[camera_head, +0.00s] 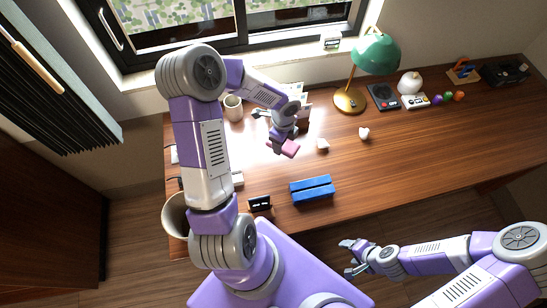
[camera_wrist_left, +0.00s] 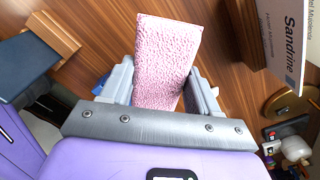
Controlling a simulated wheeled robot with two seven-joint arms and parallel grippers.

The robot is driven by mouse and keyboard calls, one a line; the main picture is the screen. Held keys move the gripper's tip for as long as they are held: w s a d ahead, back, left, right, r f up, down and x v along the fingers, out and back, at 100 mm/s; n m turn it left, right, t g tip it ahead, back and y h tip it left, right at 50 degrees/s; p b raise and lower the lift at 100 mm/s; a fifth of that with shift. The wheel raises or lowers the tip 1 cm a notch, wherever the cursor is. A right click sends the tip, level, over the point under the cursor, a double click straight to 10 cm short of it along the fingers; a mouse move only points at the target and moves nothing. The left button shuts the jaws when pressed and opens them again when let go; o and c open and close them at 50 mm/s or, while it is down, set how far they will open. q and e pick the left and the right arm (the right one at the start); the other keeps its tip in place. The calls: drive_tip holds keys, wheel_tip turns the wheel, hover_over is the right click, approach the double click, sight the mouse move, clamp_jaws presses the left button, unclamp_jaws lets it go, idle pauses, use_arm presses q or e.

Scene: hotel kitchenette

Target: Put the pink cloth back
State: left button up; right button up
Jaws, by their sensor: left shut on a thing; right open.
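The pink cloth (camera_head: 290,148) is in my left gripper (camera_head: 281,143), over the left part of the wooden desk. In the left wrist view the cloth (camera_wrist_left: 167,58) is a fuzzy, flat, folded-looking rectangle between the two grey fingers, which are shut on it. It sticks out past the fingertips, with wood grain behind it. Whether it touches the desk I cannot tell. My right gripper (camera_head: 352,258) is open and empty, low in front of the desk and apart from everything on it.
A blue case (camera_head: 312,189) and small black sign (camera_head: 260,203) lie near the front edge of the desk (camera_head: 420,150). A cup (camera_head: 233,107) stands behind left. A green lamp (camera_head: 375,52) stands behind right. A printed card (camera_wrist_left: 285,35) is close right in the wrist view.

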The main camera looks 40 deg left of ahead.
sight(274, 158)
use_arm(q)
drive_tip(key=a+m, duration=0.2)
drive_tip(key=a+f+m, duration=0.1)
drive_tip(key=m, duration=0.1)
drive_tip(key=shift+s, duration=0.4)
wheel_tip(274, 158, down, 10)
drive_tip(key=b, duration=0.3)
drive_tip(key=o, duration=1)
drive_tip(key=shift+f, duration=0.15)
drive_tip(key=shift+r, duration=0.25)
wheel_tip(274, 158, up, 12)
drive_tip(key=p, duration=0.3)
drive_tip(key=shift+s, duration=0.1)
drive_tip(key=shift+p, duration=0.3)
